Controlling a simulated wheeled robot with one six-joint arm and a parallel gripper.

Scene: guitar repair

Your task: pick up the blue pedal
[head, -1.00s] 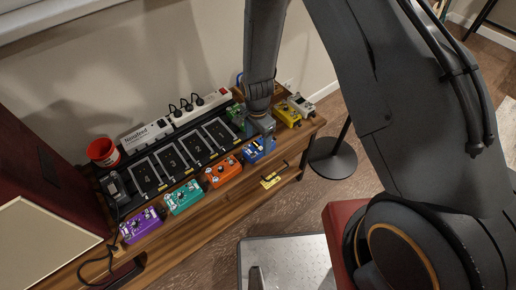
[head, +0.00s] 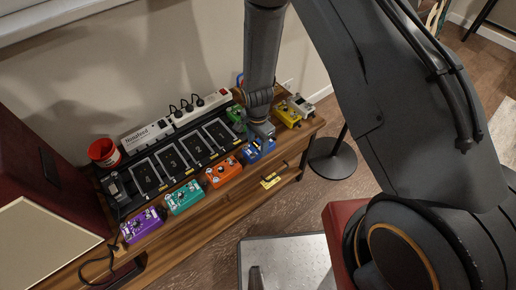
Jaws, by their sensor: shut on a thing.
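The blue pedal (head: 256,151) is on the wooden bench, at the right end of the front row of pedals. My gripper (head: 261,133) is over it, shut on it from above. The arm and gripper hide part of the pedal's top and back. I cannot tell whether the pedal is clear of the bench top.
An orange pedal (head: 223,172), a teal pedal (head: 185,197) and a purple pedal (head: 142,225) stand to the left. A yellow pedal (head: 287,117) and a grey pedal (head: 300,105) stand to the right. A power strip (head: 175,117) and red cup (head: 104,152) are behind.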

